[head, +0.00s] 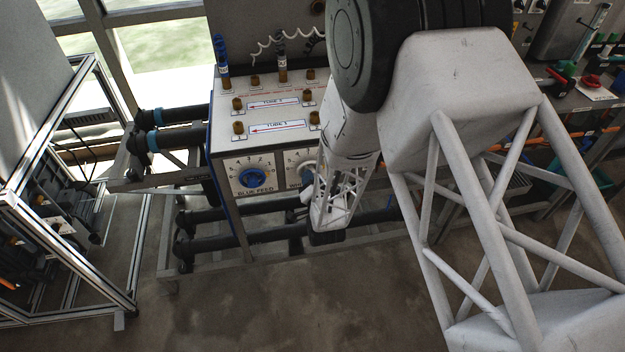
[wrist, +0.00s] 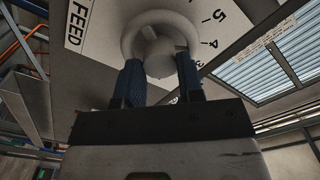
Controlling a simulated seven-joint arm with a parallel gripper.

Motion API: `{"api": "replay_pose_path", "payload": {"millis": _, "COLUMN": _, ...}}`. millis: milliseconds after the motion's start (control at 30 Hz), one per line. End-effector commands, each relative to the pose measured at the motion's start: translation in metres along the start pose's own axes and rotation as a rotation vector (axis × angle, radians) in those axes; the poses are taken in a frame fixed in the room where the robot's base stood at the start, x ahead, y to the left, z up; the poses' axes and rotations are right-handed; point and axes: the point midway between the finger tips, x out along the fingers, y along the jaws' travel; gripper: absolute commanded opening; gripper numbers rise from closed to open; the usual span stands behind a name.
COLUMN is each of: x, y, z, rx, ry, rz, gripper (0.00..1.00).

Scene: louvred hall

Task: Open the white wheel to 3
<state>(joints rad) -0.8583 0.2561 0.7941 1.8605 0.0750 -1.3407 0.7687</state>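The white wheel (wrist: 160,22) shows close up in the wrist view, a round rim with a hub, on a pale plate marked with numbers, of which 5 and 4 are readable, and the word FEED. My gripper (wrist: 158,68) has its two blue fingers apart, with the tips at the wheel, one on each side of the hub. I cannot tell whether they touch it. In the head view my arm hides most of the white wheel and its dial (head: 291,160). The wheel's setting cannot be read.
The blue feed wheel (head: 252,178) sits on its own dial just left, on the same box (head: 226,140). Valves and tube labels are on the box's top. Dark pipes (head: 250,240) run below. A metal-framed stand (head: 100,250) is at the left. The floor in front is clear.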

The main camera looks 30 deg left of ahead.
Motion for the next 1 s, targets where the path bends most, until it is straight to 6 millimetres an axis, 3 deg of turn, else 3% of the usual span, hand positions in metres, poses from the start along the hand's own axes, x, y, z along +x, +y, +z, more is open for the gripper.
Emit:
{"api": "replay_pose_path", "payload": {"millis": 100, "x": -0.0001, "y": 0.0001, "z": 0.0000, "rx": 0.000, "ry": 0.000, "rz": 0.000, "gripper": 0.11}}
{"api": "replay_pose_path", "payload": {"millis": 567, "x": -0.0008, "y": 0.0004, "z": 0.0004, "rx": -0.082, "ry": -0.001, "rz": 0.001, "gripper": 0.11}}
{"api": "replay_pose_path", "payload": {"millis": 1000, "x": -0.0009, "y": -0.0004, "z": 0.0003, "rx": -0.412, "ry": 0.000, "rz": 0.000, "gripper": 0.11}}
